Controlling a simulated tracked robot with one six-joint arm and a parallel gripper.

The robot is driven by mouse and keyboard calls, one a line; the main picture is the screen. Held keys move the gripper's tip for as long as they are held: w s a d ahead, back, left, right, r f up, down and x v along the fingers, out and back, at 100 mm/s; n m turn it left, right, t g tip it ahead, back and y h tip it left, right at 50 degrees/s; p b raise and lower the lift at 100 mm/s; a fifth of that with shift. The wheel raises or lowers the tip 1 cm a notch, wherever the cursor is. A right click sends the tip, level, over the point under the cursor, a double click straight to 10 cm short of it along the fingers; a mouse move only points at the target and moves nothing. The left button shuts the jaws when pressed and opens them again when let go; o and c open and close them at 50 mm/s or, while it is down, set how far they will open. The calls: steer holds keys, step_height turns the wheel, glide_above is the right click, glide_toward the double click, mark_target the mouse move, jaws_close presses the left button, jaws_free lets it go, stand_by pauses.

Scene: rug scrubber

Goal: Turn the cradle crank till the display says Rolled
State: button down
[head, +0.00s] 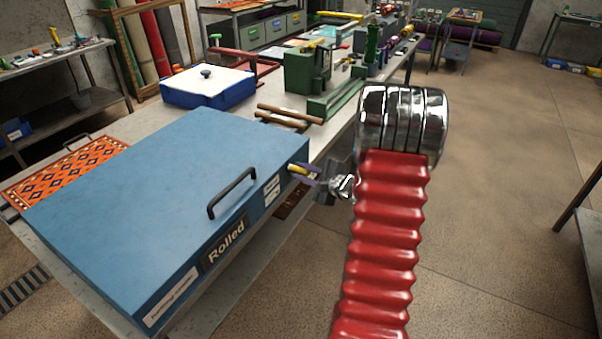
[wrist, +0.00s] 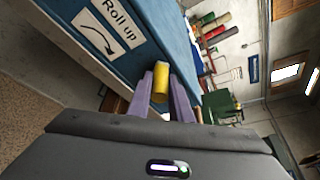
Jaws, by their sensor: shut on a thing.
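The blue scrubber box (head: 160,185) stands on the table, with a black handle (head: 232,193) on its lid. The dark display (head: 226,242) on its front face reads "Rolled". My gripper (head: 312,175) is at the right end of that face, shut on the yellow crank knob (head: 297,169). In the wrist view the yellow crank knob (wrist: 161,82) sits between the two purple fingers of my gripper (wrist: 161,92). A "Roll up" label (wrist: 108,24) with a curved arrow is beside it on the box. The crank's arm is mostly hidden.
An orange patterned rug (head: 65,170) lies at the left end of the box. A blue tray with a white top (head: 207,86) and a green machine (head: 307,68) stand behind on the table. The floor at the right (head: 500,200) is clear.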

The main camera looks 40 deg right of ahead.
steer(key=shift+w+d+r+m+g+y, duration=0.1)
steer(key=shift+d+r+m+g+y, duration=0.15)
steer(key=shift+m, duration=0.3)
steer(key=shift+w+d+r+m+g+y, duration=0.15)
steer(key=shift+d+m+y, duration=0.15)
steer(key=shift+m, duration=0.25)
steer(key=c, duration=1.6)
jaws_free()
steer(key=shift+s, duration=0.2)
steer(key=v, duration=1.3)
steer(key=shift+s+a+r, duration=0.1)
steer(key=shift+s, duration=0.15)
